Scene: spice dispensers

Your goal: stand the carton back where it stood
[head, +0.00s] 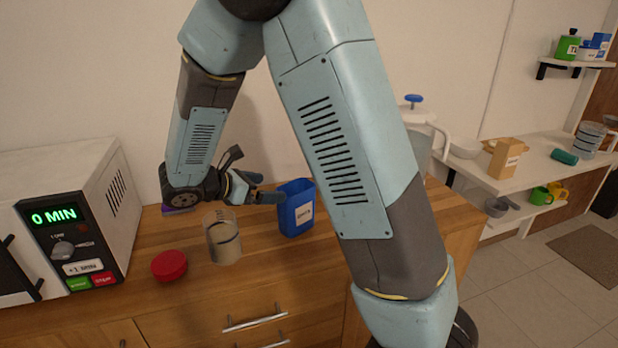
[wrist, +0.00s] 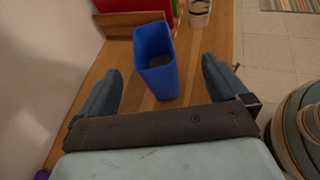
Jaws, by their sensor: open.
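The blue carton (head: 296,209) with a white label stands upright on the wooden counter, right of my gripper (head: 266,190) in the head view. In the wrist view the open-topped carton (wrist: 156,62) stands ahead of my gripper (wrist: 162,78), with grey contents low inside. My gripper's two fingers are spread apart, one on each side of the carton's near end, with gaps to it. The gripper is open and empty. My own arm hides part of the counter behind it in the head view.
A clear cup with tan contents (head: 222,240) and a red lid (head: 169,265) are on the counter left of the carton. A microwave (head: 62,215) stands at the far left. A white pitcher (head: 425,135) is behind my arm. Shelves at right hold several items.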

